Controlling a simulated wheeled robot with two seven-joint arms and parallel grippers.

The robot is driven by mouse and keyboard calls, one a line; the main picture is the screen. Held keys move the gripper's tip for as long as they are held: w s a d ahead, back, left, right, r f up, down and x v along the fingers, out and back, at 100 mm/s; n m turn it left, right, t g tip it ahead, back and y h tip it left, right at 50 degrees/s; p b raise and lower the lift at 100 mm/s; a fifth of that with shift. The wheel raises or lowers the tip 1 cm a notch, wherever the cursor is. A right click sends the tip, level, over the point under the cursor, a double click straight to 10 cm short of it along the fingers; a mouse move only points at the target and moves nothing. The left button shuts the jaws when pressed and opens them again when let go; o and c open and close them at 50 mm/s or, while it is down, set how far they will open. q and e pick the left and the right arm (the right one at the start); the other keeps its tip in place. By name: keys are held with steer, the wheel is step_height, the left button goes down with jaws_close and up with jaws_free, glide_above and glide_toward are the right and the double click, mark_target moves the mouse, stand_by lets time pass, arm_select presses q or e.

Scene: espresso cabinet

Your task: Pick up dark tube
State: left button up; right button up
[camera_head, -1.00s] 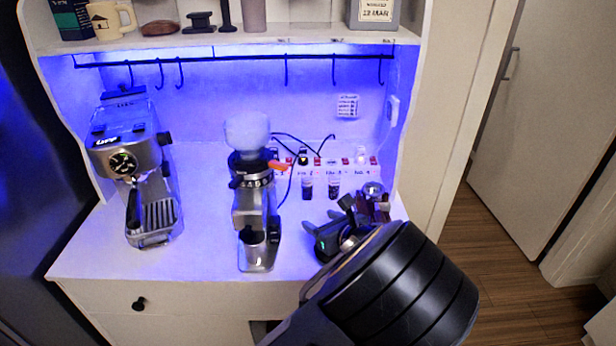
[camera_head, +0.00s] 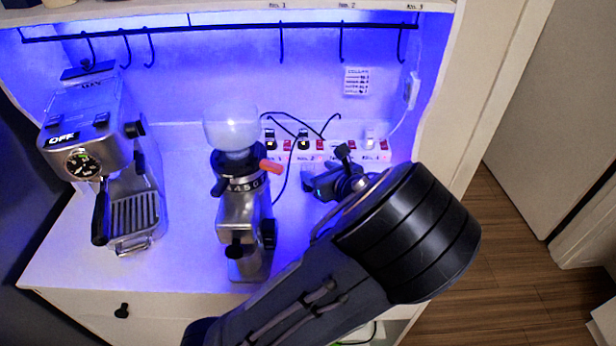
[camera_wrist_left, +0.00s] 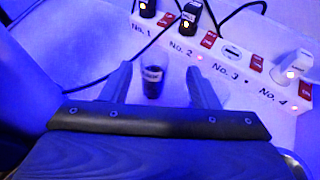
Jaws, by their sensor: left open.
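A dark tube (camera_wrist_left: 152,84) with a pale label band stands upright on the counter in the left wrist view. My left gripper (camera_wrist_left: 160,68) is open, with one finger on each side of the tube. The tube appears nearer the left finger, and a gap shows on both sides. In the head view my left gripper (camera_head: 326,184) is over the counter in front of the power strip, and my arm and wrist hide much of that area. I cannot make out the dark tube clearly there. My right gripper is not in view.
A numbered power strip (camera_wrist_left: 222,60) with plugs and red switches lies just behind the tube. A grinder (camera_head: 240,200) stands left of my gripper, and an espresso machine (camera_head: 100,150) is further left. Hooks hang from a rail (camera_head: 220,28) above. Black cables cross the counter.

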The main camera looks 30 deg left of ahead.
mark_target(305, 165)
arm_select(q)
steer(key=x, duration=0.4)
steer(key=shift+s+a+f+p, duration=0.1)
steer(key=shift+a+p, duration=0.2)
steer(key=shift+a, duration=0.2)
steer(key=shift+a+f, duration=0.15)
steer(key=shift+a, duration=0.1)
steer(key=c, duration=1.1)
steer(key=shift+o, duration=0.2)
